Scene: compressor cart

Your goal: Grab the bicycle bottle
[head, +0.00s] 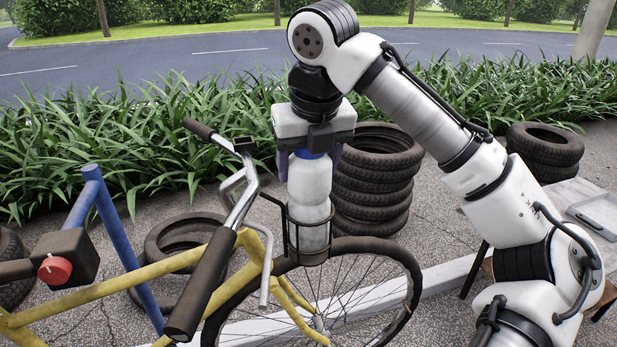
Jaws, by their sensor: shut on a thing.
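The bicycle bottle (309,185) is white with a blue cap, and it stands upright in the head view. Its lower part is inside a dark wire cage (308,252) in front of the bicycle's handlebar. My gripper (309,150) is directly above, pointing down, with its fingers on either side of the bottle's top. It is shut on the bottle near the blue cap. The bottle's base is partly hidden by the cage bars.
The yellow bicycle (90,288) with its dark handlebar grip (201,287) stands close on the left. A tyre stack (375,182) is just behind the bottle. A small table (545,212) stands at the right. Plants line the back.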

